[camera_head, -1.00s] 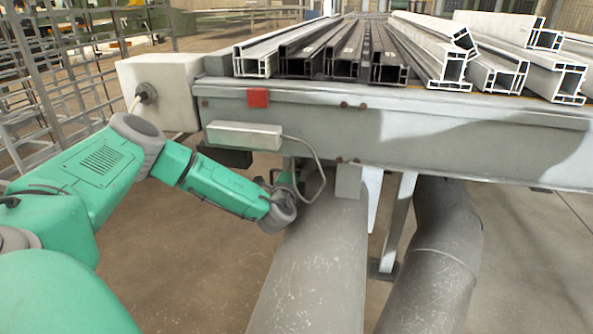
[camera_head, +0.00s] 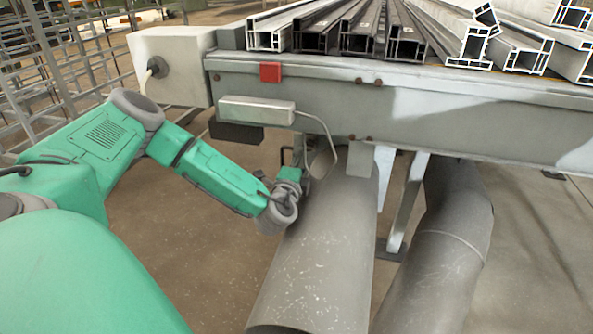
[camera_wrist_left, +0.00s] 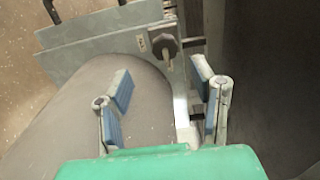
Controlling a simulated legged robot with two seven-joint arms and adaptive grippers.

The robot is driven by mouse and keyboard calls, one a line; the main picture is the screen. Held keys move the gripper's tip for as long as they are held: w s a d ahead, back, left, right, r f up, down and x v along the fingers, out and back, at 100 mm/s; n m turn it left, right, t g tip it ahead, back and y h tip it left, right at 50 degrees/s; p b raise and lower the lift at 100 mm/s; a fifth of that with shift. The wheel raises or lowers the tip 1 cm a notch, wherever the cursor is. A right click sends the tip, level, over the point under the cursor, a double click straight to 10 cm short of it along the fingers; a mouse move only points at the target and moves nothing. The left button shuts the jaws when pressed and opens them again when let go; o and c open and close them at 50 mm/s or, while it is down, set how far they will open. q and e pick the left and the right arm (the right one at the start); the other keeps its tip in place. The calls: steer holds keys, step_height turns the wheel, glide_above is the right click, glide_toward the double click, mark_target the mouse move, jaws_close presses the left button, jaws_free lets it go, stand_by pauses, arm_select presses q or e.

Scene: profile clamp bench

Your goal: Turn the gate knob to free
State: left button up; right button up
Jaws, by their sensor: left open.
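My left gripper (camera_head: 300,172) is below the front edge of the bench in the head view, small and partly lost against grey surfaces. In the left wrist view its two blue-padded fingers (camera_wrist_left: 162,82) stand wide apart with nothing between them. A dark knob with a small grey handle (camera_wrist_left: 166,46) sits beyond the fingertips, roughly in line with the gap. It looks like the gate knob. It is on a grey plate (camera_wrist_left: 105,47), beside a small marked label (camera_wrist_left: 141,43). The fingers appear apart from the knob. The knob cannot be made out in the head view.
The bench's grey front beam (camera_head: 440,115) runs across above the gripper. White and dark profiles (camera_head: 365,30) lie on top. A grey box with a cable (camera_head: 257,110), a red block (camera_head: 270,72) and a white housing (camera_head: 170,65) are at the bench's left end.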

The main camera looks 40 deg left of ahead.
arm_select(q)
steer(key=shift+v, duration=2.2)
steer(key=shift+a+f, duration=0.1)
